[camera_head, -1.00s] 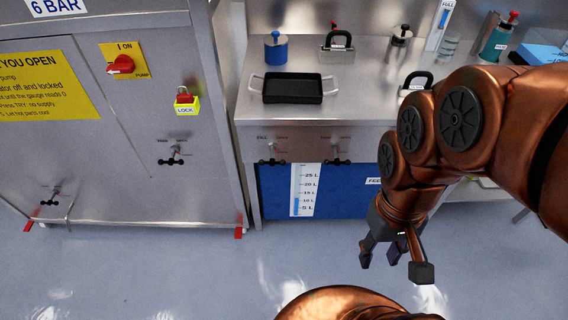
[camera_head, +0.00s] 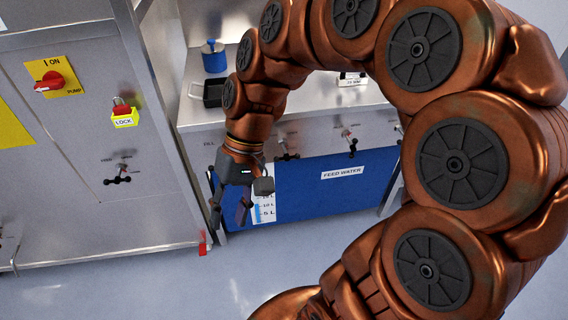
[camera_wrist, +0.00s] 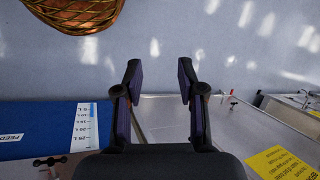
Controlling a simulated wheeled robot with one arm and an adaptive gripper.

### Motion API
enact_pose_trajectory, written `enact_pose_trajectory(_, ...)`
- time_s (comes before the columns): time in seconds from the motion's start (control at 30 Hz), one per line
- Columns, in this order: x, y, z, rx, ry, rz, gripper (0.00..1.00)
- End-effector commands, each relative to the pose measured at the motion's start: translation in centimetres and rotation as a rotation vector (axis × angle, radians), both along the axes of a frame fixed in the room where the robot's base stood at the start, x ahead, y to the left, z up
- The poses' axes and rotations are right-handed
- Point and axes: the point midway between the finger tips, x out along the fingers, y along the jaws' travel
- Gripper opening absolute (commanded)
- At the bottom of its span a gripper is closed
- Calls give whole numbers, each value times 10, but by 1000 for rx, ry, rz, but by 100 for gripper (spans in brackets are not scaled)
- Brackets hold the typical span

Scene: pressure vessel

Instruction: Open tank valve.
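I cannot read which valve is the tank valve. Small valves with black handles show in the head view: one on the steel cabinet front (camera_head: 118,175), one under the bench edge (camera_head: 287,152) and another farther right (camera_head: 350,143). A valve near the "FILL" label is hidden behind my wrist. My gripper (camera_head: 230,212) is open and empty, pointing down in front of the blue feed water panel (camera_head: 318,190). It is close to the cabinet's right edge. In the wrist view my fingers (camera_wrist: 160,82) stand apart with floor between them. A black valve handle (camera_wrist: 50,162) shows at lower left.
The cabinet carries a red pump switch (camera_head: 48,82) and a lock (camera_head: 122,115) with a yellow tag. The floor (camera_head: 110,285) in front is clear.

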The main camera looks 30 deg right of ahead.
Motion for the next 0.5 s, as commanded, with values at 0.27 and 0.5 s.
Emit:
enact_pose_trajectory(0.27,79,-11,-23,265,30,-156,39)
enact_pose_trajectory(0.5,147,-55,-48,475,27,-338,39)
